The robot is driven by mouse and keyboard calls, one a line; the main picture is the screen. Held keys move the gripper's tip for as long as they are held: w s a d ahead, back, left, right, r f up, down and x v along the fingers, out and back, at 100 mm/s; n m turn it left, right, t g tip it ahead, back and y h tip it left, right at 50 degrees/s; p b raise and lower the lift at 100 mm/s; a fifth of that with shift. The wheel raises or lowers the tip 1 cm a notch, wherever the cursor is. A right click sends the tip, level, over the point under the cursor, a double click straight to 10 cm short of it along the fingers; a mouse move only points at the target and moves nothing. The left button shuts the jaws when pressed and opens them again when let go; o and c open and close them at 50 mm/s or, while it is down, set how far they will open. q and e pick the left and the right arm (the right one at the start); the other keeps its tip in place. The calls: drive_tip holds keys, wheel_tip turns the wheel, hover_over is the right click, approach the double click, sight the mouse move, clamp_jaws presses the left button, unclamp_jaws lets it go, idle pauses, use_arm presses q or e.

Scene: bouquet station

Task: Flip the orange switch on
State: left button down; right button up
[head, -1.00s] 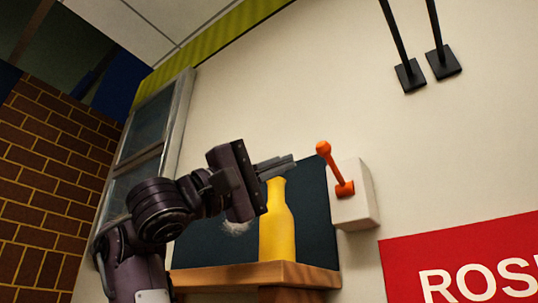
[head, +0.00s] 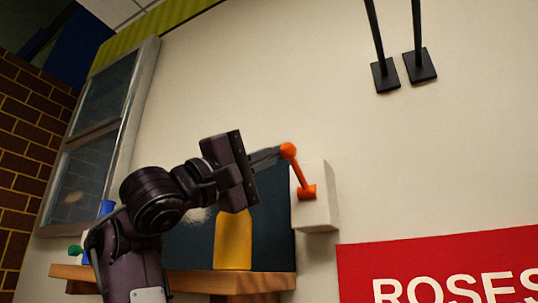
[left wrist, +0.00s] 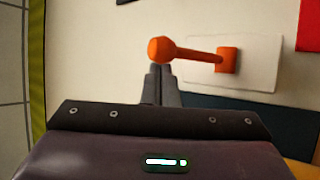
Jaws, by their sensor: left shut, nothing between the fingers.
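The orange switch (head: 304,180) is a lever with a round knob, mounted on a white box (head: 316,205) on the wall. In the head view the lever points up and slightly left. My left gripper (head: 278,153) is shut and empty, with its fingertips at the knob, touching it or very near. My right gripper is not in view.
A yellow bottle (head: 233,240) stands on a wooden shelf (head: 225,283) below my left gripper, before a dark panel (head: 272,225). A red sign (head: 440,260) is on the wall at the lower right. A metal-framed cabinet (head: 95,135) is at the left.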

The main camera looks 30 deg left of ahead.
use_arm(q)
drive_tip(key=shift+s+f+m+h+b, duration=0.2)
drive_tip(key=shift+f+m+h+b, duration=0.55)
drive_tip(key=shift+b, duration=0.85)
drive_tip(key=shift+s+f+m+h+b, duration=0.15)
drive_tip(key=shift+f+m+h+b, duration=0.6)
drive_tip(key=shift+b, duration=0.85)
drive_tip(key=shift+s+f+m+h+b, duration=0.2)
drive_tip(key=shift+f+m+h+b, duration=0.25)
drive_tip(key=shift+f+b, duration=0.85)
drive_tip(key=shift+r+b, duration=0.3)
drive_tip(key=shift+b, duration=0.05)
drive_tip(key=s+a+b, duration=0.6)
drive_tip(key=s+a, duration=0.3)
drive_tip(key=shift+s+f, duration=0.25)
drive_tip(key=shift+f, duration=0.1)
